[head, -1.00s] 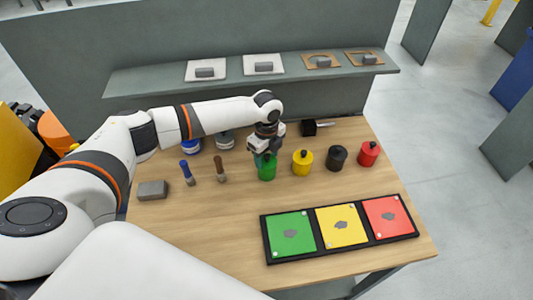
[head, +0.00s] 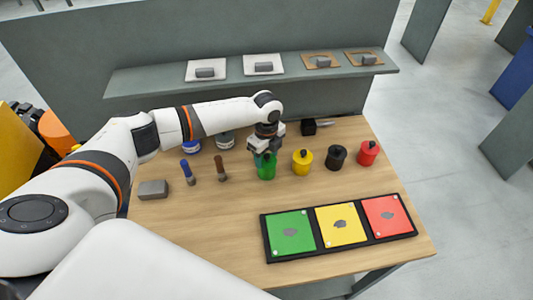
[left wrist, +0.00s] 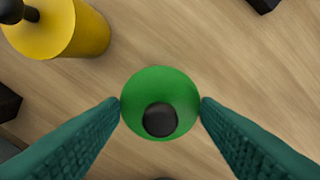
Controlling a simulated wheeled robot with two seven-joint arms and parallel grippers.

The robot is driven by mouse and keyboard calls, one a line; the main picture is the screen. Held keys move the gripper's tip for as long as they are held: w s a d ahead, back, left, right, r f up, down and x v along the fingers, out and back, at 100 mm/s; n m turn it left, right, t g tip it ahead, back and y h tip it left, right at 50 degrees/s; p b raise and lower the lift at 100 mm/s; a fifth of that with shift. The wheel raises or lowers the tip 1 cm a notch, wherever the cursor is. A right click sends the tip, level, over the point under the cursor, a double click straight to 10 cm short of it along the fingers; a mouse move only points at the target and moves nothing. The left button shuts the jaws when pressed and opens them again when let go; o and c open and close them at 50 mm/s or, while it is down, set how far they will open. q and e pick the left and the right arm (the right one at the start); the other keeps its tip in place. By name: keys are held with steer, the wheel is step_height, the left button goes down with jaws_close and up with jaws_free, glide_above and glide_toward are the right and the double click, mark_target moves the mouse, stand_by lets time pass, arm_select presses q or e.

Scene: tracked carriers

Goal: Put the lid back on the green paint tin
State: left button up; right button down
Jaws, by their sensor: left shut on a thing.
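The green paint tin (head: 266,172) stands upright on the wooden table, left of the yellow tin (head: 302,163). My left gripper (head: 265,152) points down right over the green tin and hides its top in the head view. In the left wrist view, a round green lid (left wrist: 160,85) with a black knob lies between the two teal fingers (left wrist: 160,108), which touch its rim on both sides. The tin body under the lid is hidden there, so I cannot tell whether the lid sits on it. My right gripper is not in view.
A black tin (head: 336,158) and a red tin (head: 368,153) stand farther right. Two brushes (head: 221,168) and a grey block (head: 153,189) are at left. A black hammer-like tool (head: 309,127) lies behind. A tray (head: 264,240) of coloured panels lies in front.

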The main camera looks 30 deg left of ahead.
arm_select(q)
steer(key=o, duration=1.4)
steer(key=shift+o, duration=0.2)
steer(key=shift+r+p, duration=3.55)
jaws_close()
